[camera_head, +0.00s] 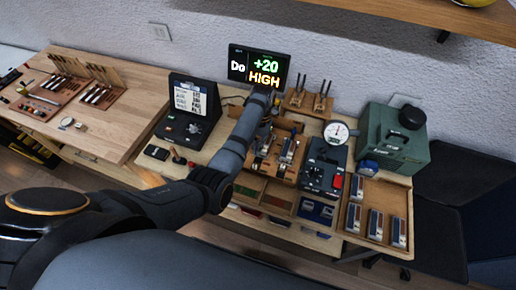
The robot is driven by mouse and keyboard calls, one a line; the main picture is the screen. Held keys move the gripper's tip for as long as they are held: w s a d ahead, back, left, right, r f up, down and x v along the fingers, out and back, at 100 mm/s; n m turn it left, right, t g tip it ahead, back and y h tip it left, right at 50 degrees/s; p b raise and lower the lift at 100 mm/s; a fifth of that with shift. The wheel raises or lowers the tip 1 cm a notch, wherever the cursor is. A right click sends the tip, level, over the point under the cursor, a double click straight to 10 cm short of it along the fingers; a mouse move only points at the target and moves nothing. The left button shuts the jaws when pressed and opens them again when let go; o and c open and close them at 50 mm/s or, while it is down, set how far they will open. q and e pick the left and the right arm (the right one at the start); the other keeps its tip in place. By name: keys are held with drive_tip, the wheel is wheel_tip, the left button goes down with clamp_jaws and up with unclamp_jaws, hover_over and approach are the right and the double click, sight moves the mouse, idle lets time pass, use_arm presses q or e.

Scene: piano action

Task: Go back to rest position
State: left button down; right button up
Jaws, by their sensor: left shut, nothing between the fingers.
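My left arm comes in from the lower left and reaches across the workbench (222,150). My left gripper (271,104) is at its far end, just below the dark display (236,68) and above the back of the wooden piano action fixture (284,128). It is small in the view, looks shut, and no held object shows. The display reads "Do +20 HIGH". My arm hides part of the bench and the left side of the fixture. My right gripper is not in view.
A black case with a screen (190,98) stands left of my arm. A round dial gauge (336,132), a black control box (325,165), a green machine (396,140) and a wooden tray (364,190) are on the right. A side table (110,130) holds tools. A shelf (420,14) overhangs the upper right.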

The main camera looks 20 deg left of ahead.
use_arm(q)
drive_tip(key=s+a+f+t, duration=0.2)
drive_tip(key=s+a+t, duration=0.1)
drive_tip(key=s+a, duration=0.45)
drive_tip(key=s+r+t, duration=0.4)
drive_tip(key=s+r, duration=0.5)
drive_tip(key=s, duration=0.4)
drive_tip(key=s+a+f+g+y+b, duration=0.15)
drive_tip(key=f+b, duration=0.25)
drive_tip(key=f, duration=1.3)
drive_tip(key=a+f+h+b, duration=0.15)
drive_tip(key=f+b, duration=0.25)
drive_tip(key=f, duration=1.3)
drive_tip(key=s+a+f+g+b, duration=0.1)
drive_tip(key=s+f+b, duration=0.4)
drive_tip(key=s+f, duration=1.3)
wheel_tip(320, 180, down, 4)
drive_tip(key=shift+s+a+f+y+b, duration=0.1)
drive_tip(key=shift+s+a+y+b, duration=0.25)
drive_tip(key=shift+y+b, duration=0.05)
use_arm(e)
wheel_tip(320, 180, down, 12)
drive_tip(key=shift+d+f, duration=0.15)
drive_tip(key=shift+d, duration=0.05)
